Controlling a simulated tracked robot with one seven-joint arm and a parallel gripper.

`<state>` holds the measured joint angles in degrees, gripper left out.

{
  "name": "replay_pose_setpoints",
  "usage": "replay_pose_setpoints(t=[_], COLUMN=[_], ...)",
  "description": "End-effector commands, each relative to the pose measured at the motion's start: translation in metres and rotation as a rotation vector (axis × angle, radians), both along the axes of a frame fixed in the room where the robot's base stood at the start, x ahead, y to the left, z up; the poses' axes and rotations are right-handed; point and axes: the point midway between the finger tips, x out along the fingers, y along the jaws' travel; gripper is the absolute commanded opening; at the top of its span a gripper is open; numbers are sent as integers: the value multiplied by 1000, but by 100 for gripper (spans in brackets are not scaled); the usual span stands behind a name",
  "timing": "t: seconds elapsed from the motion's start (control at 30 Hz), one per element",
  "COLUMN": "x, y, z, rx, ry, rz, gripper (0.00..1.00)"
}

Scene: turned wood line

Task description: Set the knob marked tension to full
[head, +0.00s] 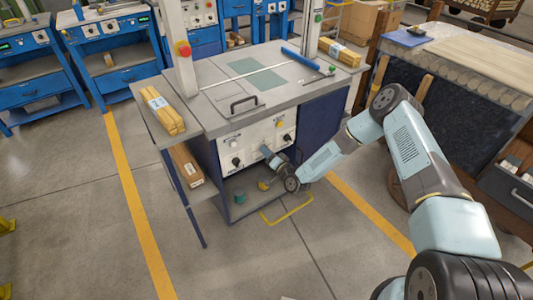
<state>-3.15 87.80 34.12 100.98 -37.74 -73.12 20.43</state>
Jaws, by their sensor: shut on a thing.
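The control panel (255,138) is a pale plate on the front of the grey and blue machine. It carries several knobs. A black knob (236,161) is at its lower left and another black knob (287,138) is at its right. The markings are too small to read, so I cannot tell which knob is marked tension. My gripper (265,151) is at the lower middle of the panel, shut on what seems to be a knob. The gripper hides that knob and its scale, so its setting does not show.
A black handle (244,104) sticks up at the machine top's front edge, above the panel. A yellow rail (287,211) stands low in front. A side shelf with wood strips (167,115) is at the left. Open floor lies in front.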

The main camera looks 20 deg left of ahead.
Motion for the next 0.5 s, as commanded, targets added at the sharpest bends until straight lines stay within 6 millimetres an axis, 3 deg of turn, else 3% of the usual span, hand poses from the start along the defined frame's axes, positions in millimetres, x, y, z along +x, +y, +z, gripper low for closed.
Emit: replay_pose_setpoints(t=[0.47,0.5], x=[6,6], y=[-5,-6], z=[-2,-2], rx=[5,5], ry=[9,9], rz=[-13,-13], gripper=[7,39])
